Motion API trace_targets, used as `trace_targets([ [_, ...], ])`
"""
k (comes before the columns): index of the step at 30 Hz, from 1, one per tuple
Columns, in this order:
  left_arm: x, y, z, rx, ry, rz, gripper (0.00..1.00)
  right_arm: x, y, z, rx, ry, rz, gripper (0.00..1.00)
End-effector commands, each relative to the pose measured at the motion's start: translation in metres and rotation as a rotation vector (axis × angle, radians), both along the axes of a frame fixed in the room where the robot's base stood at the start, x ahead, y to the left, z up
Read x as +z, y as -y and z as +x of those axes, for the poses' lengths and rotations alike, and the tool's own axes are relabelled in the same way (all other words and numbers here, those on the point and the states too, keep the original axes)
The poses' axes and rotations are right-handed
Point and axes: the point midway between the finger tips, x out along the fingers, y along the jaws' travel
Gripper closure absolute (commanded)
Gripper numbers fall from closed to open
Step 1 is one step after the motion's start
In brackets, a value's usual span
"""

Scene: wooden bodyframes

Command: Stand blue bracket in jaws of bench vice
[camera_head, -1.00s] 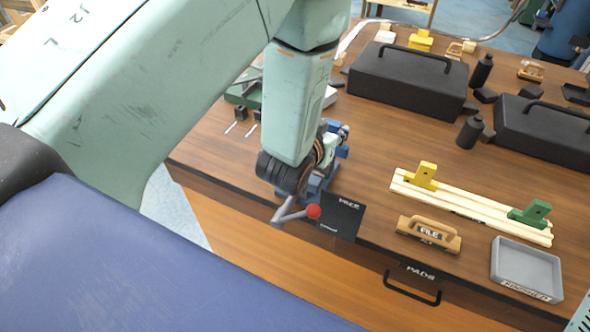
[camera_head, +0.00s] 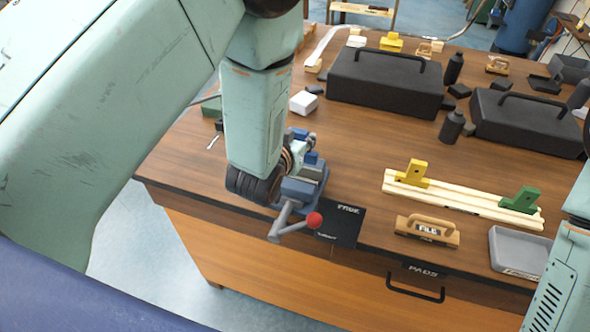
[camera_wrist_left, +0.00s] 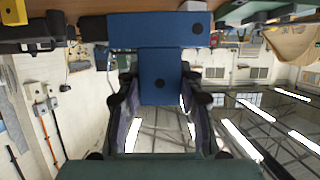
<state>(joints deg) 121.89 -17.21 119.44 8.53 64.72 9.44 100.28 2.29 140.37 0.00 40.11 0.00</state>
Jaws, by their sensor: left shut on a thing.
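The bench vice (camera_head: 298,190) is blue-grey, with a grey handle ending in a red ball, at the table's front edge in the head view. My left gripper (camera_head: 302,145) is behind and over it, partly hidden by my own wrist. In the left wrist view my left gripper (camera_wrist_left: 160,88) is shut on the blue bracket (camera_wrist_left: 160,75). The bracket's narrow part lies between the fingers and its wide part (camera_wrist_left: 150,28) extends beyond them. A small blue patch shows at the vice in the head view; I cannot tell whether the bracket touches the jaws.
A black mat (camera_head: 342,222) lies right of the vice. A pale rail (camera_head: 460,200) carries a yellow bracket (camera_head: 413,173) and a green bracket (camera_head: 521,200). A file block (camera_head: 428,230) and a grey tray (camera_head: 515,252) stand near the front. Black toolboxes (camera_head: 385,85) stand behind.

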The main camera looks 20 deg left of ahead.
Motion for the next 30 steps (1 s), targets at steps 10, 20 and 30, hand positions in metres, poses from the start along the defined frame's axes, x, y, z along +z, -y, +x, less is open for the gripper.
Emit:
trace_targets([
  [10, -0.041, -0.003, 0.0, 0.002, 0.003, 0.0, 1.0, -0.037, 0.0, 0.0, 0.0, -0.001, 0.0, 0.6],
  [20, -0.069, -0.005, -0.001, 0.002, 0.001, 0.0, 1.0, -0.061, 0.0, 0.0, 0.0, 0.0, 0.0, 0.6],
  [30, -0.075, -0.005, -0.001, 0.003, 0.003, 0.0, 1.0, -0.067, 0.0, 0.0, 0.0, 0.0, 0.0, 0.6],
])
